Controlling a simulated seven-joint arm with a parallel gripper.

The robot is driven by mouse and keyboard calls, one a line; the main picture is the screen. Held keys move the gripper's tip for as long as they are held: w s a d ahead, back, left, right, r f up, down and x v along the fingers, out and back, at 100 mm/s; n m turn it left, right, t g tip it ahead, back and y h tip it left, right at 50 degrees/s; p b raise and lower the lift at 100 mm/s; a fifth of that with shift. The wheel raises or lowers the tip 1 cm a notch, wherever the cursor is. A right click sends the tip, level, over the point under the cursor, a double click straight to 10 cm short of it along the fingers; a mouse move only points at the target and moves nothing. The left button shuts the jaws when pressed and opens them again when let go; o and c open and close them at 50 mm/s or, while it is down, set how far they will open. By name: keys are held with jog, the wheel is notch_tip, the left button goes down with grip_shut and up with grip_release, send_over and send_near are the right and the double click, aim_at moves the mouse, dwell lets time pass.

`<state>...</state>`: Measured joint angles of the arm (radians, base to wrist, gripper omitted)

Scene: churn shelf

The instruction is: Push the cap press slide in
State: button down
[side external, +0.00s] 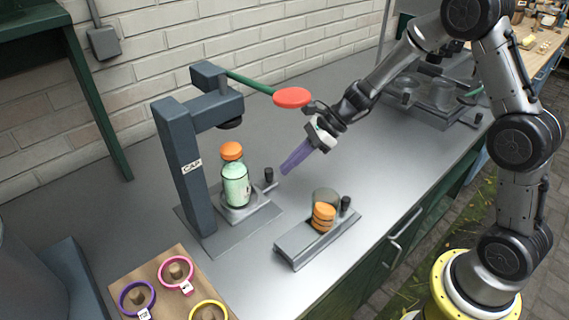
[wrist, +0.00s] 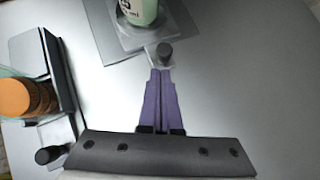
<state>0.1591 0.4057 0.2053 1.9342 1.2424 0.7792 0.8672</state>
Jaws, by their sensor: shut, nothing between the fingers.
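The cap press (side external: 185,165) is a dark grey column marked CAP, with an arm ending in a dark press head and a green lever with a red knob (side external: 292,97). Its slide (side external: 247,209) is a light plate carrying a green bottle (side external: 235,183) with an orange cap (side external: 232,150) on top. A black knob (side external: 269,174) stands at the slide's near right end; it also shows in the wrist view (wrist: 164,53). My gripper (side external: 284,171), with purple fingers, is shut and empty. In the wrist view its fingertips (wrist: 160,71) point at the knob, close to it; contact is unclear.
A grey holder (side external: 290,250) with a stack of orange caps (side external: 323,217) and a black knob (side external: 345,203) stands in front. A board (side external: 175,255) with coloured rings lies at the lower left. Bare grey counter (side external: 330,150) lies around my gripper.

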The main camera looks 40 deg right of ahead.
jog(key=shift+s+d, duration=0.2)
jog(key=shift+d, duration=0.35)
jog(key=shift+s+d, duration=0.2)
jog(key=shift+d, duration=0.3)
jog(key=v, duration=0.9)
jog(key=s+a+r+n+h, duration=0.1)
jog(key=s+a+r+n, duration=0.3)
jog(key=s+r, duration=0.25)
jog(key=s+a+r+n+h, duration=0.1)
jog(key=s+a+r+n, duration=0.2)
jog(key=s+r+n, duration=0.3)
jog(key=s+d+f+n+h, duration=0.2)
jog(key=s+d+n+h, duration=0.1)
jog(key=s+n, duration=0.3)
jog(key=s+d+f+n+t+h, duration=0.1)
jog(key=s+d+f+n+h, duration=0.1)
jog(key=s+d+n, duration=0.2)
jog(key=s+n, duration=0.3)
jog(key=shift+t+h, duration=0.3)
jog(key=shift+h, duration=0.1)
